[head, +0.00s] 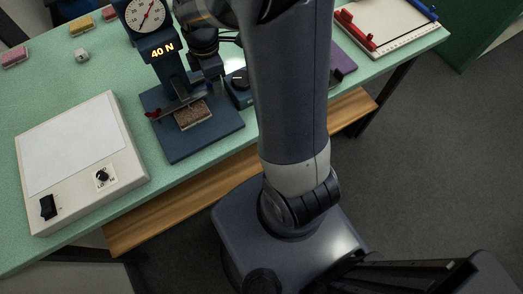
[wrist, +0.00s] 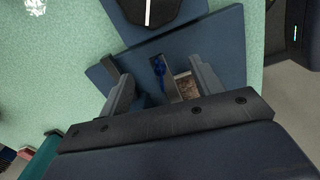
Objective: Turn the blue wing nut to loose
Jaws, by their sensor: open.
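The blue wing nut (wrist: 159,67) shows in the wrist view, on the light bar of a small clamp, between the two fingers of my gripper (wrist: 161,69). My gripper is open, one finger on each side of the nut. I cannot tell whether either finger touches it. In the head view, my arm and the stand's parts hide the blue nut. A red wing nut (head: 153,114) shows at the left end of the clamp there. The clamp lies over a brown speckled sample (head: 193,115), also seen in the wrist view (wrist: 187,87), on a dark blue base plate (head: 222,127).
A dial gauge (head: 146,14) with a "40 N" display stands over the base plate. A white light box (head: 126,172) lies to the left, with coloured blocks (head: 80,26) behind it.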

